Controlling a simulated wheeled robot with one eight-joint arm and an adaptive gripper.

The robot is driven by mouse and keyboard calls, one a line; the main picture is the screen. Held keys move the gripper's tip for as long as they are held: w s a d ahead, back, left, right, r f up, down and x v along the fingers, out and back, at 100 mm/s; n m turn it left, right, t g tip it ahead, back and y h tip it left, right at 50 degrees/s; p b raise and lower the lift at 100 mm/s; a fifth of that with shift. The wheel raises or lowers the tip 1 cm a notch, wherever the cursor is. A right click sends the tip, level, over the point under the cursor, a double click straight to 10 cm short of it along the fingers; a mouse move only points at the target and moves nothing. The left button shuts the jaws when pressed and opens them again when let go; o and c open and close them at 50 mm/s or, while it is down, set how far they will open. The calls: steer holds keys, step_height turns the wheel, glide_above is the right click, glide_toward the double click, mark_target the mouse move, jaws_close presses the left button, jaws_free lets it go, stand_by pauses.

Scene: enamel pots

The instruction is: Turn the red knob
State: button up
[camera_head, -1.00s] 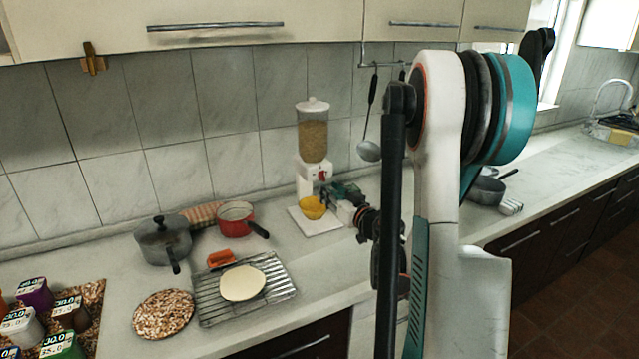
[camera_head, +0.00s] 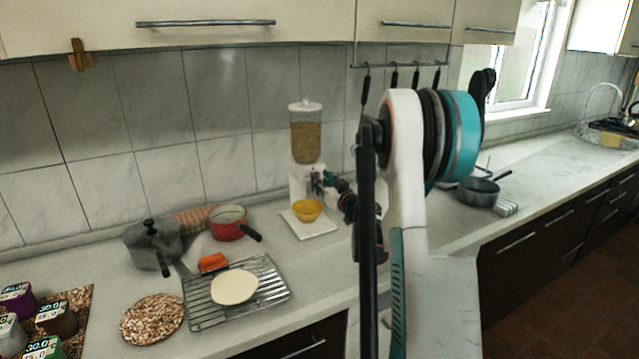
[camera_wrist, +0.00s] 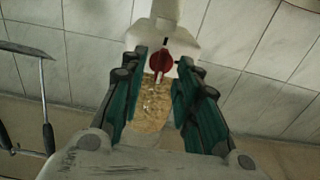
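The red knob (camera_wrist: 162,62) is on the white front of a grain dispenser (camera_head: 306,133), which stands against the tiled wall. In the wrist view the knob lies between the tips of my gripper's two green fingers (camera_wrist: 163,58). The fingers are apart, with a gap on each side of the knob; I cannot tell how deep it sits between them. In the head view my gripper (camera_head: 318,183) is at the dispenser's front and hides the knob.
A yellow bowl (camera_head: 308,209) stands on a white board (camera_head: 312,231) below the dispenser. A red pan (camera_head: 228,228), a grey pot (camera_head: 152,247) and a wire rack (camera_head: 200,309) are to the left. Utensils hang from a rail (camera_head: 400,66) at right.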

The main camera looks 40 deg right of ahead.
steer(key=shift+x, duration=0.85)
jaws_close()
steer(key=shift+m, duration=0.3)
